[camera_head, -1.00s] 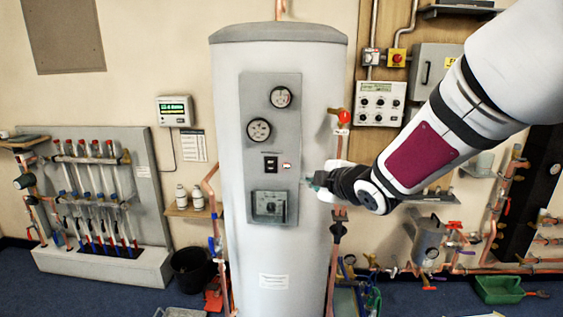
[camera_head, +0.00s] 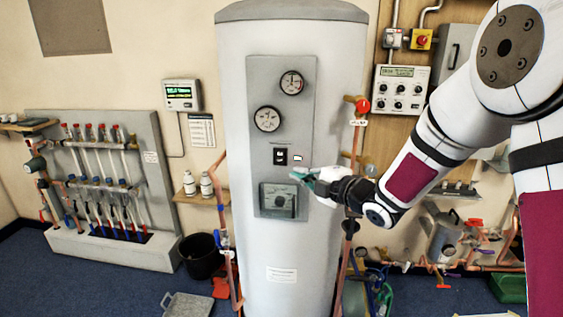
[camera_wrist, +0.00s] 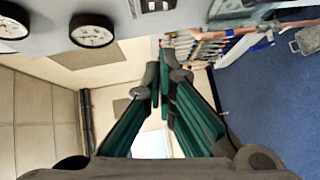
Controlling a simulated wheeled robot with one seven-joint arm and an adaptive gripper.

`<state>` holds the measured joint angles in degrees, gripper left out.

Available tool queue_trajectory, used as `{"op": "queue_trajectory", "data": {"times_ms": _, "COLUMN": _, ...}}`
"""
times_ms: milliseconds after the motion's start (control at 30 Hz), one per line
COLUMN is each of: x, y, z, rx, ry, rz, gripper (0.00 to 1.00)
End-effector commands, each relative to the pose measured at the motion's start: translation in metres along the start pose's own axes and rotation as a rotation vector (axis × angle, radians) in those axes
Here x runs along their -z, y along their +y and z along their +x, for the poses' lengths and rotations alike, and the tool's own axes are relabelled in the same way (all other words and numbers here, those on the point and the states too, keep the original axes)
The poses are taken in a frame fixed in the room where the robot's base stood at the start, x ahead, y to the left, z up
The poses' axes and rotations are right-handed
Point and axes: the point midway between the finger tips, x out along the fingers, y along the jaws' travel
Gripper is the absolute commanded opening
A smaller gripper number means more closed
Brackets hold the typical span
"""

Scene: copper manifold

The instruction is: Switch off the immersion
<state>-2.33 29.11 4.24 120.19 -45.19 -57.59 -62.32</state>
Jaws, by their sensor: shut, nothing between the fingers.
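The immersion switch (camera_head: 280,156) is a small black rocker on the grey control panel (camera_head: 310,110) of the tall white cylinder. A small red-and-white label (camera_head: 299,158) sits just right of it. What looks like the switch also shows at the top edge of the wrist view (camera_wrist: 155,4), cut off. My gripper (camera_head: 302,173) is shut and empty, with green finger pads. Its tips are a little right of and below the switch in the head view, and apart from it in the wrist view (camera_wrist: 163,78). The rocker's position is too small to tell.
Two round gauges (camera_head: 267,119) (camera_head: 291,83) sit above the switch. A grey thermostat box (camera_head: 278,200) is below it. A red-handled valve (camera_head: 362,105) and copper pipes stand right of the cylinder, near my arm. A shelf with white bottles (camera_head: 206,184) is to the left.

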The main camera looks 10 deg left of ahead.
Motion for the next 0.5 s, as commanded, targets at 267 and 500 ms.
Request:
{"op": "queue_trajectory", "data": {"times_ms": 267, "x": 0.002, "y": -0.001, "z": 0.037, "rx": 0.001, "ry": 0.003, "rz": 0.001, "gripper": 0.0}}
{"op": "queue_trajectory", "data": {"times_ms": 500, "x": 0.001, "y": -0.001, "z": 0.085, "rx": 0.0, "ry": 0.001, "rz": 0.0, "gripper": 0.0}}
